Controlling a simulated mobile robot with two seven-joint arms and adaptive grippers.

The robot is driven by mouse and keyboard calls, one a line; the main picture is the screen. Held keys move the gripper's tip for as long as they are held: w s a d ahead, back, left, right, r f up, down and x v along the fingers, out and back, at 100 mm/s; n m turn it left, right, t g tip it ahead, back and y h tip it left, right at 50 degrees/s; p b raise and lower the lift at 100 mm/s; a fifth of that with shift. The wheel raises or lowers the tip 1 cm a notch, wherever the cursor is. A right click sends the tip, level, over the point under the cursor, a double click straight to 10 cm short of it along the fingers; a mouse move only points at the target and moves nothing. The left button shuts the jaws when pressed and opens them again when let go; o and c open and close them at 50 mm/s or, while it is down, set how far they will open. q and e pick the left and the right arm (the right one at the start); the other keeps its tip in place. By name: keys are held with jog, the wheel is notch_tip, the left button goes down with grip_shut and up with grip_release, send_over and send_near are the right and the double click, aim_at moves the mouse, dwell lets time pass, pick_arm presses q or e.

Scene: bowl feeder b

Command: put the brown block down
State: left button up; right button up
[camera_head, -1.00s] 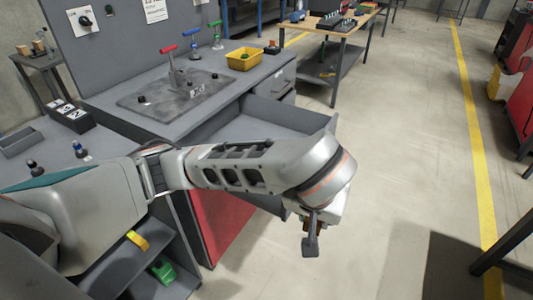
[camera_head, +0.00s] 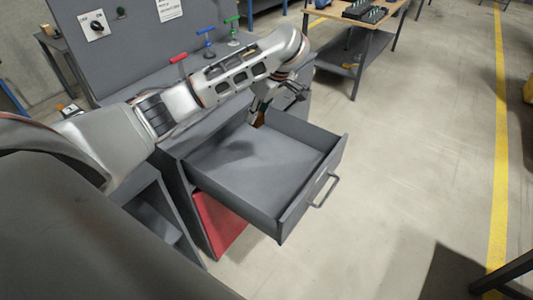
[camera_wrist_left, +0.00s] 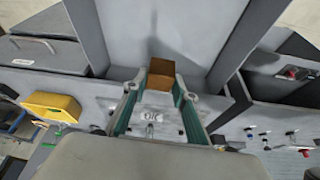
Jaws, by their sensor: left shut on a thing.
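My left gripper (camera_head: 259,112) points down at the far corner of the open grey drawer (camera_head: 255,168). It is shut on the brown block (camera_wrist_left: 160,70), which sits between the fingertips in the left wrist view. In the head view only a small brown patch of the block (camera_head: 261,118) shows, next to the drawer's far wall. I cannot tell whether the block touches the drawer floor. The drawer looks empty apart from a shadow. My right gripper is not in view.
The grey workbench adjoins the drawer and carries clamps with a red handle (camera_head: 179,58) and a blue handle (camera_head: 206,31). A yellow bin (camera_wrist_left: 52,105) stands on it in the left wrist view. The floor right of the drawer is clear.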

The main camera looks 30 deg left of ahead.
pick_arm(q)
jog(key=shift+w+a+r+n, duration=0.1)
jog(key=shift+w+a+n, duration=0.15)
jog(key=shift+a, duration=0.5)
jog(key=shift+a+f, duration=0.2)
jog(key=shift+a, duration=0.05)
send_near(251, 161)
jog(key=x, duration=0.3)
jog(key=shift+w+a+f, duration=0.1)
jog(key=shift+a+f, duration=0.1)
jog(key=shift+f, duration=0.15)
jog(key=shift+f+n, duration=0.2)
jog(key=shift+n, duration=0.05)
jog(key=shift+f, duration=0.15)
jog(key=shift+f, duration=0.1)
jog(key=o, duration=1.2)
